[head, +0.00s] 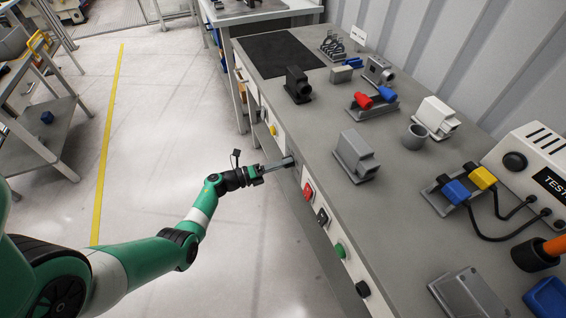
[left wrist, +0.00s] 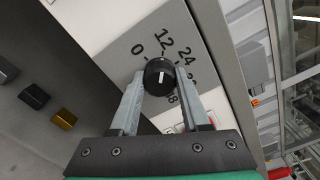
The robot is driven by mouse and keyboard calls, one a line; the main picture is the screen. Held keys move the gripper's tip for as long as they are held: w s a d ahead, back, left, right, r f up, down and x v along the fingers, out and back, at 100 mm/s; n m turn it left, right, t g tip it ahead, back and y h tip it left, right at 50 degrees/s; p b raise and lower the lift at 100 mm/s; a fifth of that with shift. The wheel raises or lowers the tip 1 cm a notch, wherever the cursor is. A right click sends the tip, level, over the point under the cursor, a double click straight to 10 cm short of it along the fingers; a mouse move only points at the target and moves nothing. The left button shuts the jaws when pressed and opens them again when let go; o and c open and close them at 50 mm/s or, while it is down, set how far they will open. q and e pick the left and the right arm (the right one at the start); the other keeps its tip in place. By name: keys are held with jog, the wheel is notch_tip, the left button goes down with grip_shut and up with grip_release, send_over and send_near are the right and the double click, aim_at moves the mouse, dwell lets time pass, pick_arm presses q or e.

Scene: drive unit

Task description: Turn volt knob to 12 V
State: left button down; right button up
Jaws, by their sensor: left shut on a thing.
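The volt knob (left wrist: 159,76) is round and black with a short white mark, set on a grey plate with printed numbers (left wrist: 163,42). I read 0, 12 and 24, with further numbers partly hidden by a finger. The mark is small, so I cannot tell surely which number it points to. My left gripper (left wrist: 158,80) has its two grey fingers shut on the knob from both sides. In the head view my left gripper (head: 286,163) reaches the bench's front panel, and the knob is hidden there. My right gripper is not in view.
The front panel also carries a red switch (head: 308,192), a black one (head: 322,217), a green button (head: 340,251) and a yellow control (head: 272,130). The bench top (head: 300,120) holds several grey parts and a tester (head: 535,165).

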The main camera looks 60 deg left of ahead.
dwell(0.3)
pick_arm(q)
jog(key=shift+c, duration=1.9)
grip_release()
jog(key=shift+s, duration=0.15)
jog(key=s+p, duration=0.3)
jog(key=s, duration=0.8)
jog(key=shift+s+a, duration=0.2)
jog(key=shift+a, duration=0.05)
